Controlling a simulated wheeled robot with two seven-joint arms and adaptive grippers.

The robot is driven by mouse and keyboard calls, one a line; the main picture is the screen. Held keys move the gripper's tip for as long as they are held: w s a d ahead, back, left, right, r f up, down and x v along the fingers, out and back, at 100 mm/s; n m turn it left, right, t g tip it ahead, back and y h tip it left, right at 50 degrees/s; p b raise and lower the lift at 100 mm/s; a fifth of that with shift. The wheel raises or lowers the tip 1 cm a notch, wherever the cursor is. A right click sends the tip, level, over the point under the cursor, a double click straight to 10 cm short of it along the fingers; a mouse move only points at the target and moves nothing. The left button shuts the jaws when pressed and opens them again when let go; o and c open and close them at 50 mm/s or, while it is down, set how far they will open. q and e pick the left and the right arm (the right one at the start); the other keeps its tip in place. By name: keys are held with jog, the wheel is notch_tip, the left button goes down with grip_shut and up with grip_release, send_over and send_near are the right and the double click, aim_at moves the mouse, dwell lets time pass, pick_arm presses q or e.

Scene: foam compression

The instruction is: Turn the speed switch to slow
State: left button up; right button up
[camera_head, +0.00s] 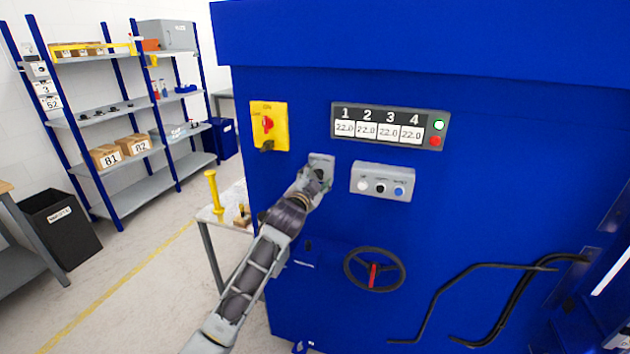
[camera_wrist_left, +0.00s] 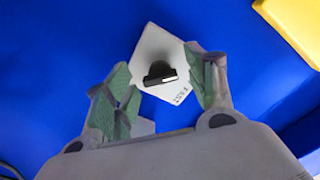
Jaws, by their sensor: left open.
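The speed switch is a black knob on a pale grey plate, seen between my left gripper's fingers in the left wrist view (camera_wrist_left: 158,76). My left gripper (camera_head: 318,176) is open in front of the switch, with a green-padded finger on each side of the knob (camera_wrist_left: 162,88). I cannot tell whether the fingers touch it. My right gripper is not in view.
A yellow panel with a red switch (camera_head: 267,124) sits up and left of the gripper. A numbered display (camera_head: 390,128) and a grey button box (camera_head: 381,181) are to its right. A handwheel (camera_head: 374,269) is below. A small table (camera_head: 208,218) stands left of the machine.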

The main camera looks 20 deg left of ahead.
pick_arm(q)
jog(key=s, duration=1.2)
jog(key=shift+a, duration=0.25)
dwell(0.3)
dwell(0.4)
